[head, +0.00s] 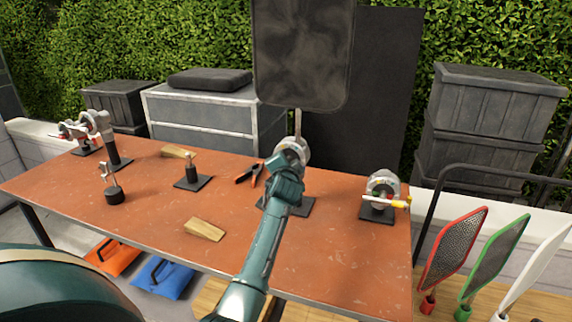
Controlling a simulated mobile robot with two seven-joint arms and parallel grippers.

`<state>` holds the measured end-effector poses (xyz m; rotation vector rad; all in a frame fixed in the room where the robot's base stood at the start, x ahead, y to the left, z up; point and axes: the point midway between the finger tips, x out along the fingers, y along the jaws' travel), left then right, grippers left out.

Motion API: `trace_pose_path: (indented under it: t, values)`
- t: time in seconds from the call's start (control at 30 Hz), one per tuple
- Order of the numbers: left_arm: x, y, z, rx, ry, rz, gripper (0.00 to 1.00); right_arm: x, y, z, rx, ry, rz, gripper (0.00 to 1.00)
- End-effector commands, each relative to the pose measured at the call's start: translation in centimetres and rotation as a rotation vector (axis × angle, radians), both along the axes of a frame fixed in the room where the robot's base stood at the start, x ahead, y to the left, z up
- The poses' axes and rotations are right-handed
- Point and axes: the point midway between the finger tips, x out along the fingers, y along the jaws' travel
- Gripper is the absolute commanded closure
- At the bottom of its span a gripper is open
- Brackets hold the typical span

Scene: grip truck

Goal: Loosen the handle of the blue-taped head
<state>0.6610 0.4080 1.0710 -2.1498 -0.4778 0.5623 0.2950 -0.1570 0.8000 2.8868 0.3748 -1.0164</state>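Several silver grip heads stand on the orange-brown table (135,215). No blue tape can be made out on any of them. One silver head (291,149) in the middle carries a rod and a dark flag panel (302,55). Another head (381,184) at the right has a yellow-tipped handle. My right gripper is not in view.
At the far left stand silver heads with red parts (77,132). Pliers (249,172), wooden wedges (204,229) and small black stands (192,177) lie between. Red, green and white framed paddles (453,248) stand right of the table. Black cases (484,125) stand behind.

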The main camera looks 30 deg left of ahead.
Motion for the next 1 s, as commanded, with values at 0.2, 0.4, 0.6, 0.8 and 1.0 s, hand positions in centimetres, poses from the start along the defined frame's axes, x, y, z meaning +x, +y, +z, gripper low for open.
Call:
trace_pose_path:
  t: [0.2, 0.4, 0.6, 0.8, 1.0]
  values:
    - [-0.11, -0.04, -0.78, -0.016, 0.010, 0.002, 0.68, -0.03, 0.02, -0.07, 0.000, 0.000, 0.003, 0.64]
    - [-0.10, 0.02, -0.60, -0.011, 0.009, 0.003, 0.52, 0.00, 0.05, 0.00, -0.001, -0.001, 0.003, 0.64]
    - [-0.05, 0.03, -0.29, -0.006, 0.004, 0.001, 0.35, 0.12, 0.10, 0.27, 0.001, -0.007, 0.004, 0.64]
    - [-0.03, 0.03, -0.12, -0.003, 0.001, 0.001, 0.34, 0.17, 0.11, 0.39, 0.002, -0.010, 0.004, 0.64]
    - [-0.59, -0.36, 0.01, -0.002, 0.001, 0.000, 0.34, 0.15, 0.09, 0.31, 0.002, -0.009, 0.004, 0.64]
